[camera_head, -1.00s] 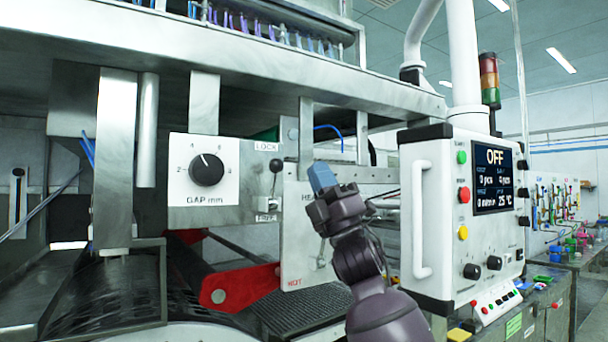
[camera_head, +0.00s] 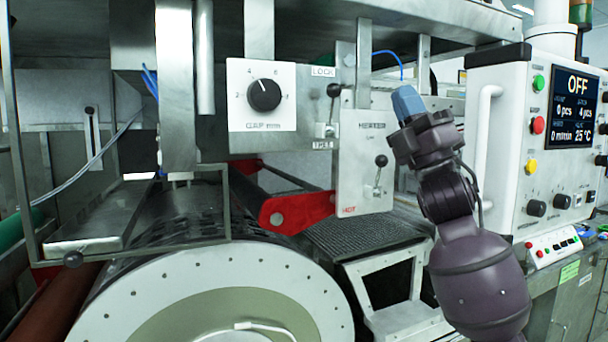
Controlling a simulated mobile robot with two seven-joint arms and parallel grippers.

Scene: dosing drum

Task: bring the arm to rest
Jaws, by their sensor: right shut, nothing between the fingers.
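My right gripper (camera_head: 407,103) is in the camera_head view, right of centre, on its dark arm raised from the lower right. Its bluish fingers are shut, point up and hold nothing. It appears in front of the gap between the heater plate (camera_head: 362,165) and the control cabinet (camera_head: 523,150). I cannot tell whether it touches anything behind it. My left gripper is not in view.
The white GAP dial panel (camera_head: 262,95) and the LOCK lever (camera_head: 333,92) are left of my gripper. A red bracket (camera_head: 293,211) and a large drum (camera_head: 215,300) lie lower left. The cabinet's white handle (camera_head: 484,150) is close on the right.

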